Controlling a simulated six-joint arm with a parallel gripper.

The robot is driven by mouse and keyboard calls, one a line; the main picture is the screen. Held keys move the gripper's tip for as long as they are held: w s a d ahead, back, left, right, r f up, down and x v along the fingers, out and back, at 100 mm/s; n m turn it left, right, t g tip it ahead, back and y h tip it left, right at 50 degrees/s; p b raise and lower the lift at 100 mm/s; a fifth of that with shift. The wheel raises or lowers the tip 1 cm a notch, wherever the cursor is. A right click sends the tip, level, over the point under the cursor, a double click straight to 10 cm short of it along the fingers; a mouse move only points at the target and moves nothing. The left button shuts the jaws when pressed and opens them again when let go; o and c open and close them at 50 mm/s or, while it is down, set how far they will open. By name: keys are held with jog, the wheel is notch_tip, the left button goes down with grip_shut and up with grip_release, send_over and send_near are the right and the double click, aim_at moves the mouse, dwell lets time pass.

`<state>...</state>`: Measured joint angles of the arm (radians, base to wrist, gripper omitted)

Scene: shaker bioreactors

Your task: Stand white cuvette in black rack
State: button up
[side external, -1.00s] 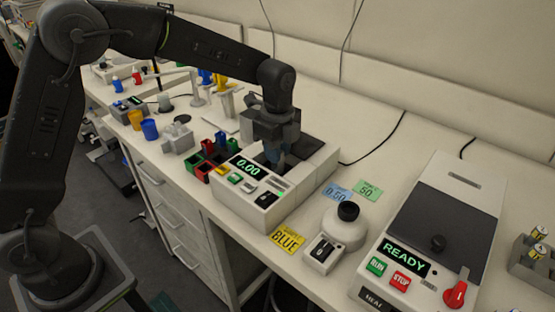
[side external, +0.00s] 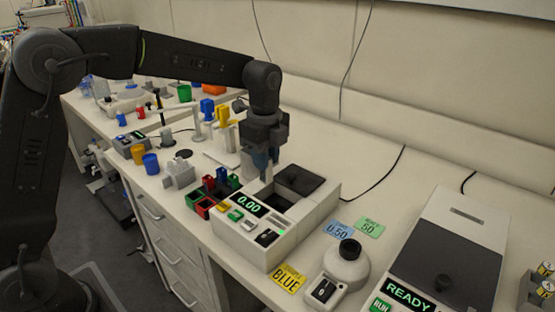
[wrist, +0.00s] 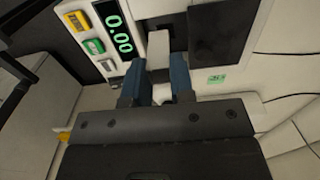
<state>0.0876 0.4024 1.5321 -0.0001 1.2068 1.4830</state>
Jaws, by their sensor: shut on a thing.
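My gripper (side external: 263,172) is over the left side of the white instrument with the 0.00 display. In the wrist view its two blue fingers (wrist: 157,84) are shut on the white cuvette (wrist: 158,48), a pale block between the fingertips. The cuvette cannot be made out in the side view. A cluster of small coloured holders (side external: 205,207), red, green and dark, stands just left of the instrument. I cannot tell for certain which part of it is the black rack.
The white instrument (side external: 247,232) has an open dark well and a dark lid (side external: 300,180) behind it. Blue (side external: 151,163) and yellow (side external: 138,153) cups and a grey block (side external: 179,174) stand further left. A READY machine (side external: 450,250) stands at right.

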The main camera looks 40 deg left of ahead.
send_near(218, 182)
jog(key=s+d+r, duration=0.2)
jog(key=s+d, duration=0.1)
jog(key=d, duration=0.2)
jog(key=shift+a+f, duration=0.15)
jog(key=shift+f, duration=1)
jog(key=shift+a+f, duration=0.1)
jog(key=shift+f, duration=1.05)
jog(key=shift+f, duration=1.25)
jog(key=shift+f, duration=0.35)
jog(key=shift+f, duration=0.15)
jog(key=o, duration=0.8)
